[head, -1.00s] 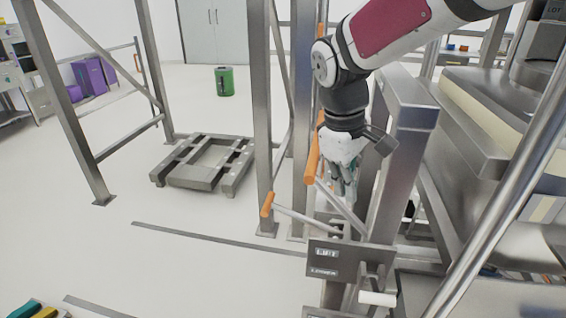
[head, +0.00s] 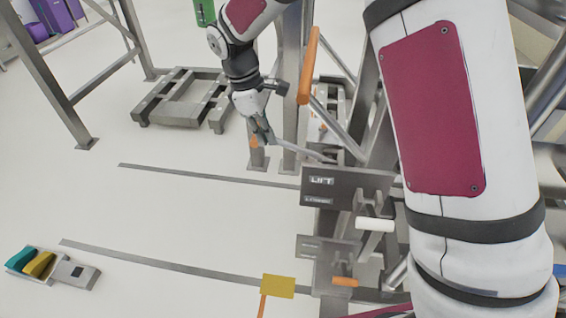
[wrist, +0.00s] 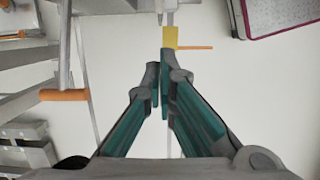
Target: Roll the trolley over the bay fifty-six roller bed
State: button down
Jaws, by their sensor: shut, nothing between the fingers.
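A low grey steel frame (head: 180,112) with raised rails stands on the floor at the upper left of the head view. I cannot tell whether it is the trolley or the roller bed; no bay number is readable. My gripper (head: 268,138) is shut and empty. It hangs by the orange-tipped lever (head: 310,152) beside the steel posts, and its fingers partly hide the lever's orange end. I cannot tell whether they touch.
A plate marked LIFT (head: 345,188) stands right of the lever, with an upright orange handle (head: 309,65) above. A yellow plate (head: 278,286) on an orange rod is at the bottom. Floor between the dark strips is clear.

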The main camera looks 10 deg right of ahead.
jog(key=d+f+b, duration=0.1)
jog(key=d+f, duration=0.1)
jog(key=f, duration=0.3)
jog(key=s+d+f, duration=0.1)
jog(key=d+f, duration=0.2)
jog(key=f, duration=0.2)
jog(key=shift+s+d+f+b, duration=0.15)
jog(key=shift+s+d+b, duration=0.05)
jog(key=shift+d+b, duration=0.15)
jog(key=shift+d, duration=0.1)
